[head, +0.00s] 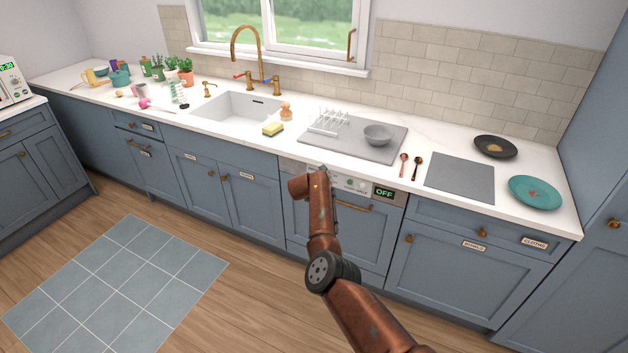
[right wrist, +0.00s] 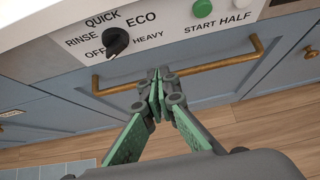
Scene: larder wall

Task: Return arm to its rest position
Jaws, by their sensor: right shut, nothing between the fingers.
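My right arm (head: 322,230) reaches up from the bottom right of the head view toward the dishwasher front. Its gripper does not show in that view. In the right wrist view my right gripper (right wrist: 160,76) has its green-padded fingers together with nothing between them. The fingertips appear in front of the dishwasher's brass handle (right wrist: 215,66), just below the control panel; whether they touch it I cannot tell. The black dial (right wrist: 115,41) is near the fingertips, by the OFF mark. My left gripper is out of view.
The dishwasher display (head: 384,192) reads OFF. The white counter above holds a drainer with a grey bowl (head: 377,134), spoons (head: 404,163), a black pan (head: 495,147) and a teal plate (head: 535,192). Drawer handles stick out along the fronts. The wooden floor at left is clear around a tiled mat (head: 120,285).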

